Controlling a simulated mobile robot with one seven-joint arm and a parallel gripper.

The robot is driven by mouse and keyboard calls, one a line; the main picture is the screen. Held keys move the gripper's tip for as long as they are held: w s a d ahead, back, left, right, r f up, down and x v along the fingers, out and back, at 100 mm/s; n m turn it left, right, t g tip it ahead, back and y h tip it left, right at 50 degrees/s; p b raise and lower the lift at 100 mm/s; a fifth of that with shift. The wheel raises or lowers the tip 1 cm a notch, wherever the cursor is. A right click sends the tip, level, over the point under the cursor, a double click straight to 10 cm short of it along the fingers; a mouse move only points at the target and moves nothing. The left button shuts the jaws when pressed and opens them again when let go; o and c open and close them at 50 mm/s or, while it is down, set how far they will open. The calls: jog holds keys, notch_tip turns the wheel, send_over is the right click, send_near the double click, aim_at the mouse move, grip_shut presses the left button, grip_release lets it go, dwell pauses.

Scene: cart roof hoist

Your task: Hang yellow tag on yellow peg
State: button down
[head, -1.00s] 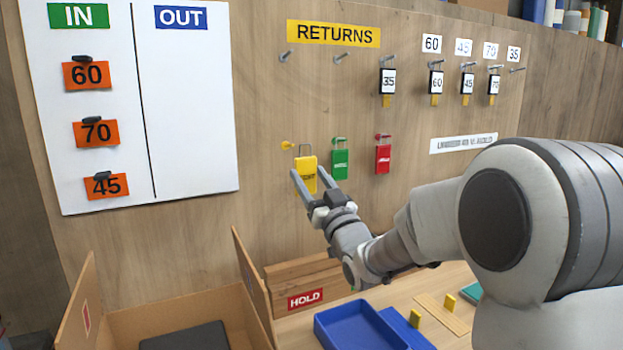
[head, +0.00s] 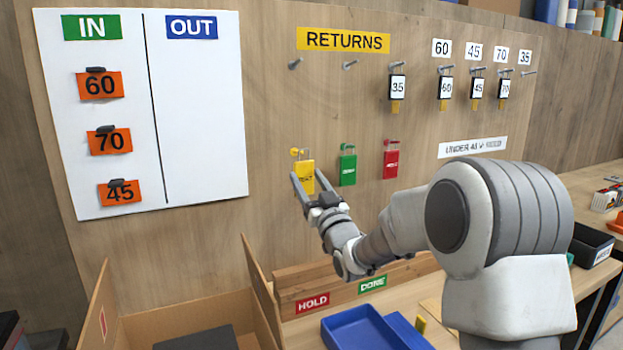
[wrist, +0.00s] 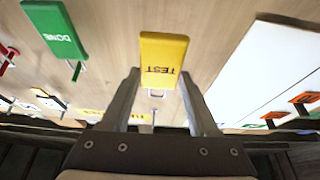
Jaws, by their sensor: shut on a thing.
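The yellow tag (head: 304,180) is upright against the wooden board, its wire loop at the top. My gripper (head: 306,173) is shut on it, one finger on each side. In the wrist view the tag (wrist: 164,62) shows the word TEST upside down between my fingertips (wrist: 161,72). The yellow peg (head: 295,152) is at the tag's upper left, close to the loop. I cannot tell whether the loop is around the peg or only in front of or beside it.
A green tag (head: 347,170) and a red tag (head: 390,164) hang on pegs to the right. The DONE tag (wrist: 58,35) is close in the wrist view. A whiteboard (head: 195,110) is at left. Below are a cardboard box (head: 98,310) and a blue tray (head: 360,330).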

aim_at(305, 183)
jog(key=shift+w+a+p, duration=0.2)
jog(key=shift+w+p, duration=0.15)
jog(key=shift+w, duration=0.15)
jog(key=shift+w+a+p, duration=0.2)
jog(key=shift+w+p, duration=0.15)
jog(key=shift+w, duration=0.15)
jog(key=shift+w+a+f+b, duration=0.2)
jog(key=shift+w+f+b, duration=0.2)
jog(key=shift+b, duration=0.25)
jog(key=shift+w+b, duration=0.25)
jog(key=shift+b, duration=0.25)
jog(key=shift+a+r, duration=0.1)
jog(key=shift+r, duration=0.05)
jog(key=shift+c, duration=0.3)
grip_release()
